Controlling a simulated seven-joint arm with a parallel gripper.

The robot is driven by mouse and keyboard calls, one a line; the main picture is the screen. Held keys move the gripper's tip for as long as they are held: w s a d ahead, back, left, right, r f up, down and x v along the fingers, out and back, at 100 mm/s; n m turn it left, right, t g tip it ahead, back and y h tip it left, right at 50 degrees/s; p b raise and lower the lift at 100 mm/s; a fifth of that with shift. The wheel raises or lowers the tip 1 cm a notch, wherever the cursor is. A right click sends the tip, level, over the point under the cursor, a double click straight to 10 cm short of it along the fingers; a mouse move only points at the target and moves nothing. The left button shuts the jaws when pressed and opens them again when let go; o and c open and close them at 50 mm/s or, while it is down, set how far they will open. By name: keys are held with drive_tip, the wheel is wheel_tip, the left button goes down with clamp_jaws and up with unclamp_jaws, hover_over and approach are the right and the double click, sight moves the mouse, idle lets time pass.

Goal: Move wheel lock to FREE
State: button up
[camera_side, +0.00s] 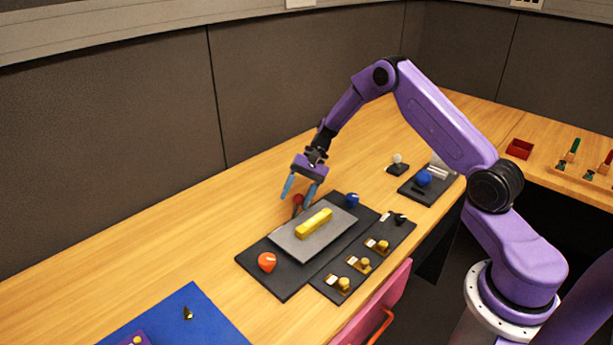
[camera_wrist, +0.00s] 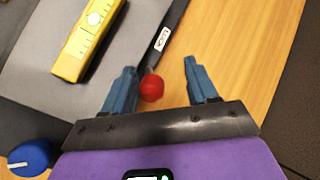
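A small red ball knob on a short dark stem (camera_wrist: 152,88), which looks like the wheel lock, stands at the far edge of the dark panel (camera_side: 262,285). A white label beside it appears to read LOCK (camera_wrist: 162,39). In the side view the red knob (camera_side: 298,199) shows between my fingers. My gripper (camera_side: 298,194) is open, its blue fingers pointing down on either side of the knob. In the wrist view my gripper (camera_wrist: 160,68) has the knob between its fingers, closer to the left one, with a gap to the right one. No FREE marking is readable.
A grey plate (camera_side: 288,241) with a yellow bar (camera_side: 314,223) lies on the panel. An orange-red knob (camera_side: 267,262) and a blue knob (camera_side: 352,200) flank it. A strip of brass-coloured switches (camera_side: 362,264) lies in front. Bare wooden table lies behind the panel.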

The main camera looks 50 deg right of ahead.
drive_tip(key=a+h, duration=0.3)
drive_tip(key=shift+r+h, duration=0.15)
drive_tip(key=shift+h, duration=0.15)
drive_tip(key=shift+w+a+f+h, duration=0.1)
drive_tip(key=shift+a+f+h, duration=0.1)
drive_tip(key=shift+a+h, duration=0.65)
drive_tip(key=shift+a+f+h, duration=0.2)
drive_tip(key=shift+a+h, duration=0.3)
drive_tip(key=shift+h, duration=0.65)
wheel_tip(320, 180, up, 18)
drive_tip(key=f, duration=0.1)
drive_tip(key=s+a+r+n, duration=0.1)
drive_tip(key=s+a+n, duration=0.2)
drive_tip(key=s, duration=0.5)
drive_tip(key=s+a+r+n, duration=0.2)
drive_tip(key=s+a+n, duration=0.2)
drive_tip(key=s, duration=0.4)
drive_tip(key=shift+n, duration=0.9)
drive_tip(key=shift+c, duration=0.3)
